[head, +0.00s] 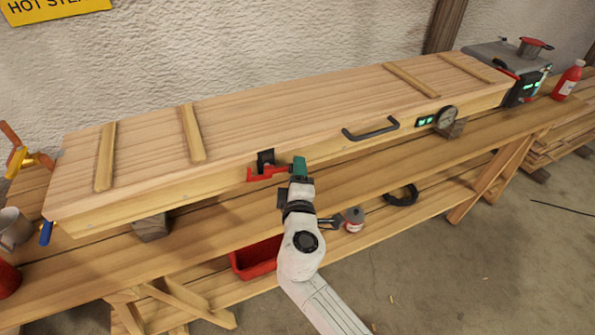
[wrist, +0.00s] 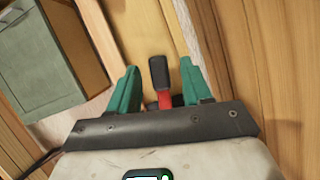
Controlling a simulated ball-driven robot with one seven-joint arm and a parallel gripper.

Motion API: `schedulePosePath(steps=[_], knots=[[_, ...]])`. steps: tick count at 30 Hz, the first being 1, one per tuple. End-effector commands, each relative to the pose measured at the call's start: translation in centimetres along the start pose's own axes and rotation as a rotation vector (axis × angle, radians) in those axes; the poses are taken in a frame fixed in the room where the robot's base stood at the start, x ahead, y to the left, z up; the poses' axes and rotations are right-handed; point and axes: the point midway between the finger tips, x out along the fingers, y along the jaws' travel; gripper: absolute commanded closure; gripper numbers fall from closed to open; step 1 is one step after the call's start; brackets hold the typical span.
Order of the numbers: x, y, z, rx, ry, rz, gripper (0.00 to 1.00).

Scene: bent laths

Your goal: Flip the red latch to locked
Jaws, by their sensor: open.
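The red latch (head: 262,174) is on the front edge of the long wooden box, below a black bracket (head: 265,158). Its red arm lies roughly along the edge. My gripper (head: 299,166) is at the latch's right end, its green fingers close to the box front. In the wrist view, my gripper (wrist: 160,68) is open, with one green finger on each side of the latch's black-tipped red lever (wrist: 165,99). Gaps show between the lever and both fingers. The lever's base is partly hidden behind the gripper's dark front plate.
The wooden box (head: 290,115) rests on blocks on a plank bench (head: 395,165). A black handle (head: 371,131) and a gauge (head: 447,116) are to the right on its front. A red bin (head: 255,257) and a small can (head: 354,219) are below. Open floor lies at right.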

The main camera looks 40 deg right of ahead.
Motion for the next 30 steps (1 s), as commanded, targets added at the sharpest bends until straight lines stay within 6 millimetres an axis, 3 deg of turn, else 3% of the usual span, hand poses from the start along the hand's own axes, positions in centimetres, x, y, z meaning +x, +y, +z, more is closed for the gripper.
schedulePosePath(steps=[11, 26, 30], knots=[[0.5, 0.02, 0.05, 0.001, -0.001, 0.0, 0.52], [0.47, 0.01, 0.04, 0.001, -0.001, 0.0, 1.0], [0.47, 0.0, 0.04, 0.001, -0.001, 0.0, 1.0]])
